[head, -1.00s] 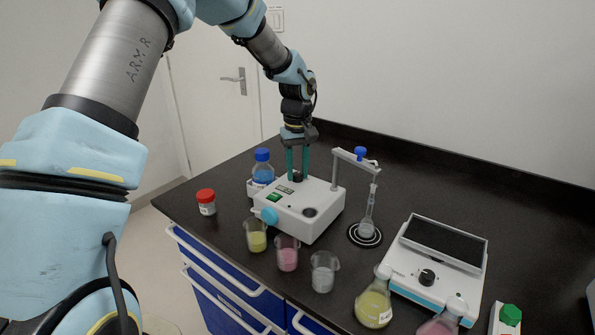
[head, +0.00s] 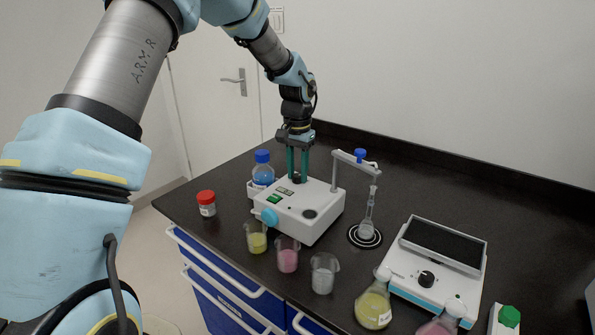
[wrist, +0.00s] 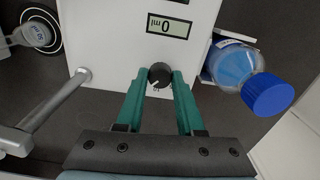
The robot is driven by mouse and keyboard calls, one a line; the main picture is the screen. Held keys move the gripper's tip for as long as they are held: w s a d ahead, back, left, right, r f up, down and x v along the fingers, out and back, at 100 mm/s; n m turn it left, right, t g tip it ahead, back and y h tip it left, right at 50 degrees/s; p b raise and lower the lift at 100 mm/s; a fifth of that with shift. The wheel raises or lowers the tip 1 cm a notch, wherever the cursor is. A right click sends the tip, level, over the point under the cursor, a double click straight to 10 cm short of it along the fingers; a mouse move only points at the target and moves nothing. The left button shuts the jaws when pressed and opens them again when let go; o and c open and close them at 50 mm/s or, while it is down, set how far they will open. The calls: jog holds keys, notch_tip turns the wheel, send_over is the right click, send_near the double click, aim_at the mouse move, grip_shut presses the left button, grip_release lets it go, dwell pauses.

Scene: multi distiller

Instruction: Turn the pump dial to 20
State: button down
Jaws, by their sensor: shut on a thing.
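The pump is a white box (head: 318,225) on the dark bench, with a tube arm at its right. Its black pump dial (wrist: 160,75) has a white pointer mark and sits between my gripper's teal fingers. My gripper (wrist: 159,80) points down and is shut on the dial, one finger on each side. In the head view my gripper (head: 298,177) is at the back of the pump's top, and the fingers largely hide the dial. The pump's display (wrist: 168,27) appears upside down in the wrist view and reads 0 ml.
A blue-capped bottle (head: 262,172) stands close beside the pump. The metal tube arm (head: 355,163) reaches over a flask (head: 368,226). Several beakers line the front, including a yellow one (head: 256,240). A red-capped jar (head: 206,203) is left; a hotplate (head: 435,265) is right.

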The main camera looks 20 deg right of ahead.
aim_at(297, 175)
jog(key=shift+m, duration=0.6)
jog(key=c, duration=0.5)
grip_release()
jog(key=shift+r, duration=0.1)
notch_tip(297, 175, up, 11)
jog(key=b, duration=0.2)
jog(key=shift+b, duration=0.35)
